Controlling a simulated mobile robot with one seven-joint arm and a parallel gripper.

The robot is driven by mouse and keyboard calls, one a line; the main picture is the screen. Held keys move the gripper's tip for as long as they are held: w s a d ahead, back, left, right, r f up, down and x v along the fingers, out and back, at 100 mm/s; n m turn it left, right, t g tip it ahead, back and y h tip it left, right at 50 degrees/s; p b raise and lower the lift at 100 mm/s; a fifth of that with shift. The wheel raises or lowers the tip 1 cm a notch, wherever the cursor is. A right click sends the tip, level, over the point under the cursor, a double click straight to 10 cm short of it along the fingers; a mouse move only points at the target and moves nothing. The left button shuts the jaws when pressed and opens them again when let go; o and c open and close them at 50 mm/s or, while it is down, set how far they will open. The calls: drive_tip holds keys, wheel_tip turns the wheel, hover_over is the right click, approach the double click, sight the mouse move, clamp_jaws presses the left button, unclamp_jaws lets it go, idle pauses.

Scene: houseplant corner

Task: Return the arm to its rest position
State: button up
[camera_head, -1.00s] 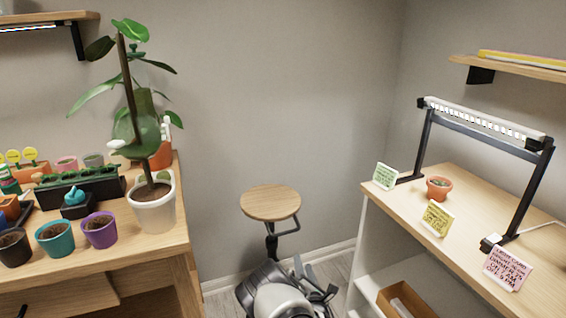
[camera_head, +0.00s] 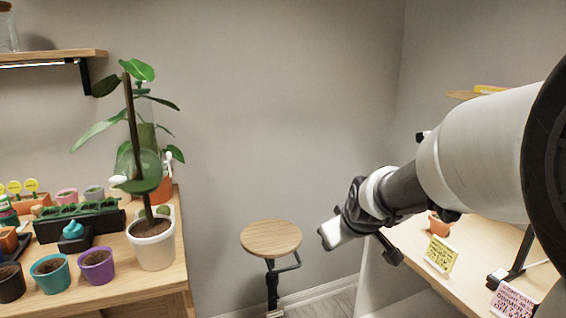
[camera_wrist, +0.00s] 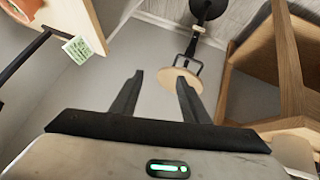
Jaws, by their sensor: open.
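My gripper shows in the wrist view (camera_wrist: 158,88) with its two dark fingers spread apart and nothing between them. In the head view my pale arm reaches in from the right edge, with the wrist end in front of the right-hand table. The fingers cannot be made out clearly there. In the wrist view a round wooden stool (camera_wrist: 180,80) lies beyond the fingertips; it also shows in the head view (camera_head: 271,238), left of my wrist. The gripper appears apart from everything.
The left table (camera_head: 120,290) holds a tall plant in a white pot (camera_head: 152,243), teal (camera_head: 50,274) and purple (camera_head: 97,267) pots. The right table (camera_head: 410,240) holds a terracotta pot (camera_head: 438,224), a yellow card (camera_head: 441,254) and a pink card (camera_head: 511,300). Wall space above the stool is clear.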

drive_tip(key=s+d+r+m+g, duration=0.1)
drive_tip(key=s+r+m, duration=0.15)
drive_tip(key=s, duration=1.05)
drive_tip(key=s+r+m+g, duration=0.2)
drive_tip(key=s+m, duration=0.1)
drive_tip(key=s, duration=1)
wheel_tip(320, 180, up, 28)
drive_tip(key=p, duration=2.8)
drive_tip(key=shift+f, duration=0.25)
